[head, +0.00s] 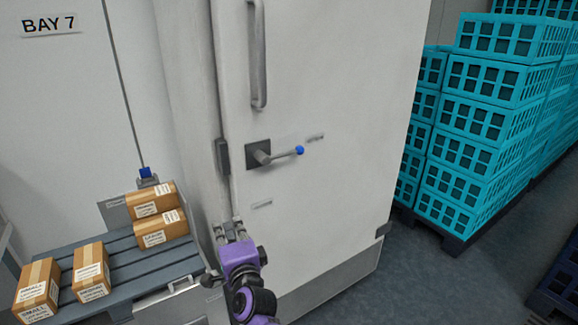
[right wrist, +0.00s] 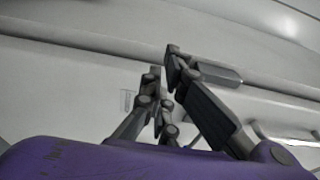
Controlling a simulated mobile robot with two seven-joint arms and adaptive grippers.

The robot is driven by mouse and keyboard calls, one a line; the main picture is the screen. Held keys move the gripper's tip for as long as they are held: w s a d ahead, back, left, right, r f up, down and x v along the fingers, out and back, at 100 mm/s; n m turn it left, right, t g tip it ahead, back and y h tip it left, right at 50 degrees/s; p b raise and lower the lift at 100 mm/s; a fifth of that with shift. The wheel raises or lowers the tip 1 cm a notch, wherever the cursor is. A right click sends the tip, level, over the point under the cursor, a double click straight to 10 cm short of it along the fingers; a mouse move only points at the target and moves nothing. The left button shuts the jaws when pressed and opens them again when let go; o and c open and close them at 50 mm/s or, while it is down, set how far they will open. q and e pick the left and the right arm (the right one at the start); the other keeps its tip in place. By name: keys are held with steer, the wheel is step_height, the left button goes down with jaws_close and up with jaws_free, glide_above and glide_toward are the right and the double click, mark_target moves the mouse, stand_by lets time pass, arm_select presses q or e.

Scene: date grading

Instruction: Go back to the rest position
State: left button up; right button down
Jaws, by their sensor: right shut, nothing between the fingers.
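My right gripper (head: 230,229) is low in front of the left edge of the white door (head: 340,75), with its purple wrist below it. In the right wrist view its two fingers (right wrist: 167,68) are close together, with nothing between them, in front of a pale surface. The door has a long vertical handle (head: 259,55) and a lever with a blue knob (head: 299,150); the gripper is apart from both, below and left of the lever. I cannot tell whether the door is fully closed. My left gripper is not in view.
Several brown cartons (head: 92,272) sit on a grey slatted pallet (head: 135,262) at the lower left, close to my right arm. Stacked turquoise crates (head: 478,120) stand on a dark pallet (head: 440,232) at the right. The floor (head: 440,285) between door and crates is clear.

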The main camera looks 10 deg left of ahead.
steer(key=s+d+f+n+g+h+p, duration=0.15)
steer(key=s+d+f+n, duration=0.3)
steer(key=d, duration=0.55)
steer(key=s+d+f+n+h+p, duration=0.2)
steer(key=s+d+f+n+h, duration=0.15)
steer(key=s+d, duration=0.45)
steer(key=s+d+f+n+g+h+p, duration=0.1)
steer(key=s+d+f+n, duration=0.3)
steer(key=d, duration=0.8)
arm_select(q)
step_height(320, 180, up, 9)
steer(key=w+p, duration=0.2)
steer(key=p, duration=0.2)
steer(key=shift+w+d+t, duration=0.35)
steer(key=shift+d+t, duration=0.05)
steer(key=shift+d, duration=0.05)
arm_select(e)
steer(key=s+d+f+g+h, duration=0.1)
steer(key=s+d+f, duration=0.2)
steer(key=s, duration=0.7)
steer(key=s+d+f+g+h, duration=0.1)
steer(key=s+d+f, duration=0.2)
steer(key=s+d, duration=0.4)
steer(key=s+d+f+g+h, duration=0.1)
steer(key=s+d, duration=0.5)
steer(key=s, duration=0.7)
steer(key=shift+f+g, duration=0.45)
steer(key=shift+f, duration=0.45)
